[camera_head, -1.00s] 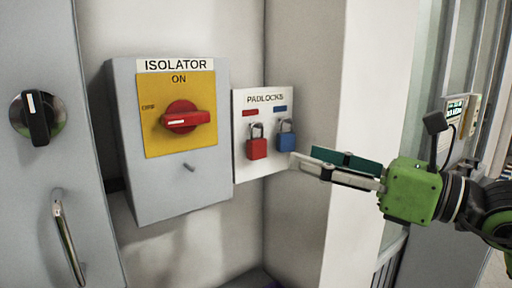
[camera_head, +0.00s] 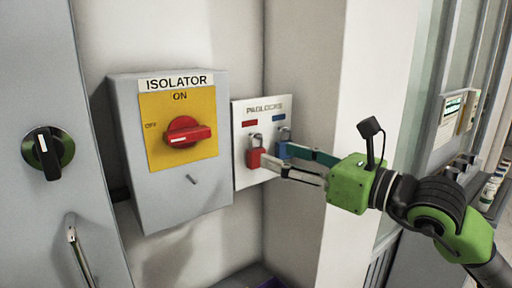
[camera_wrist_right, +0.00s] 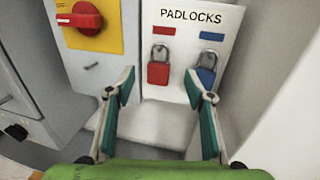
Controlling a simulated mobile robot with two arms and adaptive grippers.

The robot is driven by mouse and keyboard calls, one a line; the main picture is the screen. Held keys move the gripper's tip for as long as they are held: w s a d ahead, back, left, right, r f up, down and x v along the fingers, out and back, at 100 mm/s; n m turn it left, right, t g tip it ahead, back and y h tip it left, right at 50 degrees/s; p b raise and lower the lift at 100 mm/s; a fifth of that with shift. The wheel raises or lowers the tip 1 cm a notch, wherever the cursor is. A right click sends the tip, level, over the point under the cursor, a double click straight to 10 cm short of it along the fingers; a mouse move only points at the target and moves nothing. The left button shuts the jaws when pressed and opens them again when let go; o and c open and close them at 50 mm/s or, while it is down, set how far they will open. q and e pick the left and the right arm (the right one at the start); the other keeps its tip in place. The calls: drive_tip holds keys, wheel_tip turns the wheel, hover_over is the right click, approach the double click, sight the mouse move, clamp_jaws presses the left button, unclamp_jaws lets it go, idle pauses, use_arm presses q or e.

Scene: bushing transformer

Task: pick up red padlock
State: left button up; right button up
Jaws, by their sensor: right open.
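The red padlock (camera_head: 254,158) hangs by its metal shackle on the white padlocks board (camera_head: 240,117), under a red label. In the right wrist view the red padlock (camera_wrist_right: 158,73) shows ahead, between the lines of my two fingers and nearer the left one. A blue padlock (camera_wrist_right: 206,77) hangs to its right, partly behind my right finger's tip. In the head view the blue padlock (camera_head: 283,149) is partly covered by my gripper. My right gripper (camera_head: 276,160) is open and empty in front of the board; contact with the red padlock cannot be told. My left gripper is not in view.
The grey isolator box (camera_head: 187,200) with a red rotary switch (camera_head: 186,132) on a yellow plate stands left of the board. A grey cabinet with a black knob (camera_head: 47,153) is at the far left. A pale wall edge (camera_head: 365,100) is at right.

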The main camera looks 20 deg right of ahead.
sight(256, 150)
drive_tip(key=p+x, duration=0.4)
drive_tip(key=x, duration=0.1)
drive_tip(key=shift+r, duration=0.25)
drive_tip(key=shift+w+a+f+p, duration=0.2)
drive_tip(key=shift+w+a+p, duration=0.05)
drive_tip(key=shift+w+p, duration=0.1)
drive_tip(key=c, duration=1.3)
